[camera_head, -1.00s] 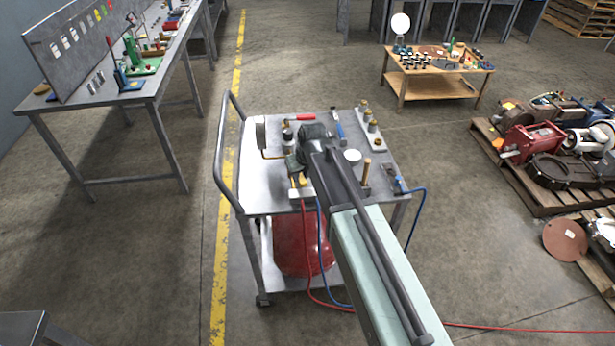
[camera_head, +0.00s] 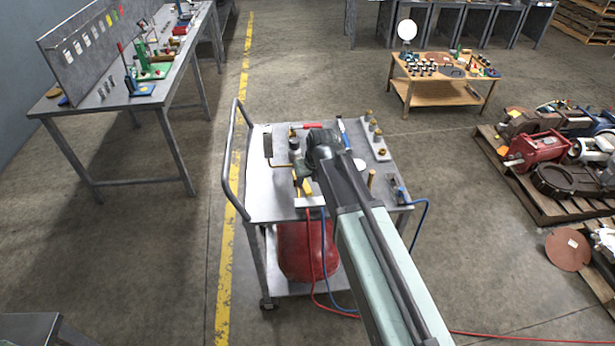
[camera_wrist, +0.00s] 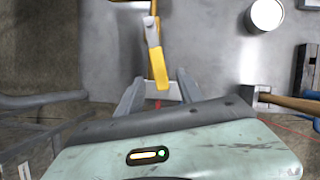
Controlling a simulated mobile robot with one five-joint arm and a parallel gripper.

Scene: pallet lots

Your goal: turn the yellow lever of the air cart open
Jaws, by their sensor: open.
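The air cart (camera_head: 262,198) is a grey trolley with a red tank (camera_head: 306,252) on its lower shelf. Its yellow lever (camera_head: 303,184) is at the near edge of the top, close to a pale block with red and blue hoses. In the wrist view the yellow lever (camera_wrist: 157,62) points down the picture, its end between or just ahead of my fingertips. My gripper (camera_wrist: 158,92) is open, one finger on each side of the lever's line. I cannot tell whether it touches the lever. In the head view my wrist partly hides the cart top.
A white round piece (camera_wrist: 266,14) and a wooden-handled hammer (camera_wrist: 285,101) lie right of the lever in the wrist view. A workbench (camera_head: 120,103) stands left, a low wooden table (camera_head: 440,88) behind, and loaded pallets (camera_head: 545,205) right. Floor around the cart is mostly clear.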

